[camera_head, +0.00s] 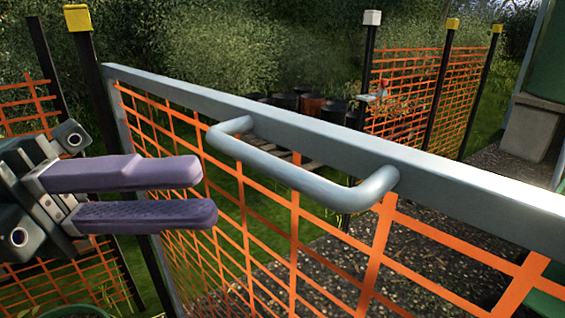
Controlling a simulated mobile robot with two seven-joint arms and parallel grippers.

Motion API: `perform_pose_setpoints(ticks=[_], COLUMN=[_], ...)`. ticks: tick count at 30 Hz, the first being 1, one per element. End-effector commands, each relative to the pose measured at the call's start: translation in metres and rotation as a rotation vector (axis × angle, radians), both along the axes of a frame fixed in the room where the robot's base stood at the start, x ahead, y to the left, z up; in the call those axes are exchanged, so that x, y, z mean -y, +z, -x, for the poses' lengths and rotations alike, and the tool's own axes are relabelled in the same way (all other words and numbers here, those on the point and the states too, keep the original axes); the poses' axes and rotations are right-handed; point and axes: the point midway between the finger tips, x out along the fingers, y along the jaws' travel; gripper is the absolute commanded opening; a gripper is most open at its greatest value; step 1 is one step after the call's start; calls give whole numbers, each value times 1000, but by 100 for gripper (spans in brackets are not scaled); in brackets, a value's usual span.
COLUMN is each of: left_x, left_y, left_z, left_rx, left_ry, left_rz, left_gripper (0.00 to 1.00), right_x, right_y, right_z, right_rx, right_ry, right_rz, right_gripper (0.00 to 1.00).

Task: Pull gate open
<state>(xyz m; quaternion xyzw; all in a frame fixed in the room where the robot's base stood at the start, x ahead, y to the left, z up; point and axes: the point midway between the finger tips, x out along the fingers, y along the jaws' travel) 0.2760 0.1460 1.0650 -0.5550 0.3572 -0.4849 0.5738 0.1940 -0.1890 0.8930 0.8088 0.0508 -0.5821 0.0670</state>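The gate (460,192) has a grey metal top rail and an orange mesh panel below it. It crosses the head view from upper left to lower right. A grey bar handle (290,172) bends out from its top rail in the middle of the view. My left gripper (210,193) comes in from the left. Its two purple fingers point right, with a gap between them and nothing held. The fingertips are just left of the handle's left end; I cannot tell whether they touch it. My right gripper is not in view.
A black post with a yellow cap (78,18) stands by the gate's left end. Behind the gate are dark pots (285,101), a reddish pot (312,104) and more orange mesh fence (400,90). A green structure on a grey block (530,130) stands at right.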

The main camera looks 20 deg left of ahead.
Motion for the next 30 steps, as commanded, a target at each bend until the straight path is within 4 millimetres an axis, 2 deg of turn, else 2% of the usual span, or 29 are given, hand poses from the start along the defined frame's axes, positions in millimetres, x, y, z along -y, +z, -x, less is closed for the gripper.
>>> perform_pose_setpoints(ticks=[1, 5, 14, 17, 24, 30], left_x=[0, 0, -2, -13, -59, -87], left_y=[0, 1, 0, -3, -10, -13], left_z=[0, 0, 0, 3, 16, 24], left_rx=[0, 1, 0, -3, -4, 0], left_ry=[0, 1, 2, 3, 4, 3], left_rz=[1, 2, 1, -1, -1, 0], left_gripper=[32, 46, 47, 47, 47, 47], right_x=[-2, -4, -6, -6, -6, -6], right_y=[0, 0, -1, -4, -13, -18], right_z=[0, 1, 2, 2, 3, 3], right_rx=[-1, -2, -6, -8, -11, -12], right_ry=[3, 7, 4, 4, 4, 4], right_rz=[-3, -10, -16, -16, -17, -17], right_gripper=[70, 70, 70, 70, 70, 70])
